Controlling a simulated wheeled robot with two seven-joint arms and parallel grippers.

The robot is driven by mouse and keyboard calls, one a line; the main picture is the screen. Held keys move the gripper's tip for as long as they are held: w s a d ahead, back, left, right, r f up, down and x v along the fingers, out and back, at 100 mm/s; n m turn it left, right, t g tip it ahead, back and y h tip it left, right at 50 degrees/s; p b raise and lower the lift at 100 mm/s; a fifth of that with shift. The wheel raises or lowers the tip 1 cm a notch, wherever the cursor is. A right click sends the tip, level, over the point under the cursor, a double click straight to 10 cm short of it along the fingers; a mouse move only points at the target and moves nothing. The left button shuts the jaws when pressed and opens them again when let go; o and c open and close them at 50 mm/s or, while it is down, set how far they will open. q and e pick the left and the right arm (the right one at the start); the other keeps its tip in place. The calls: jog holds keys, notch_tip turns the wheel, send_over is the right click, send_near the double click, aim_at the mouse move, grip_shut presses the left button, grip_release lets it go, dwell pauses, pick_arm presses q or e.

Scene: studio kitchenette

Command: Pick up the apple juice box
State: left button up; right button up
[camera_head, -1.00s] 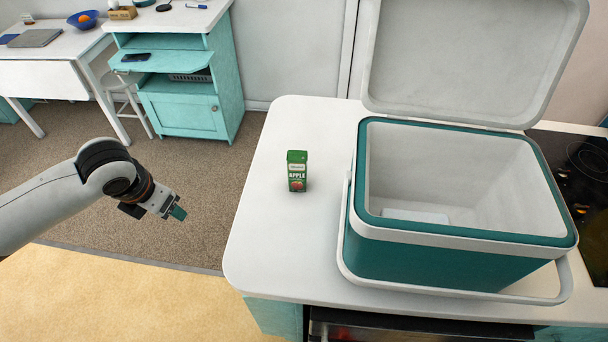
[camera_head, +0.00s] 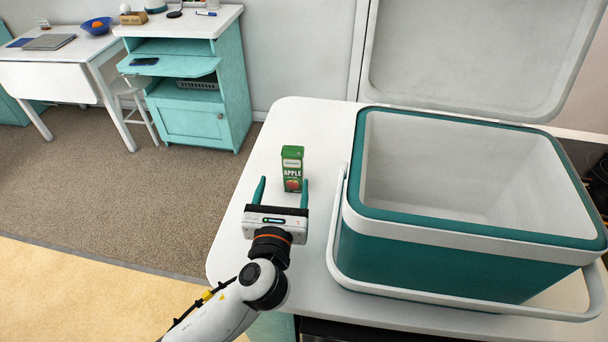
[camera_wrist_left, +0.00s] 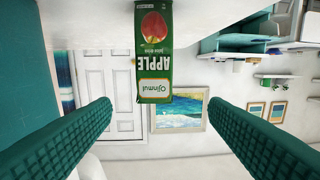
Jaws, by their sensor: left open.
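The apple juice box (camera_head: 292,170) is a small green and white carton with an apple picture. It stands upright on the white counter (camera_head: 262,160). My left gripper (camera_head: 283,188) is open, its two green fingers pointing at the box from the near side. In the head view the box shows between and just beyond the fingertips. In the left wrist view the box (camera_wrist_left: 154,50) appears upside down, ahead of the two spread fingers (camera_wrist_left: 108,112), with nothing held between them. My right gripper is in neither view.
A large teal and white cooler (camera_head: 440,255) with its lid (camera_head: 460,60) raised stands close to the right of the box, its handle lowered in front. The counter left of the box is clear. A teal cabinet (camera_head: 190,115) and white table (camera_head: 60,75) stand farther back.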

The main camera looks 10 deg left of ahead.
aim_at(294, 149)
pick_arm(q)
jog(key=w+p, duration=0.1)
jog(key=w, duration=0.5)
jog(key=shift+a+r, duration=0.1)
jog(key=shift+r, duration=0.05)
jog(key=shift+w+f+p, duration=0.2)
jog(key=shift+w+p, duration=0.3)
jog(key=shift+w, duration=2.45)
jog(key=shift+r, duration=0.1)
jog(key=c, duration=1.2)
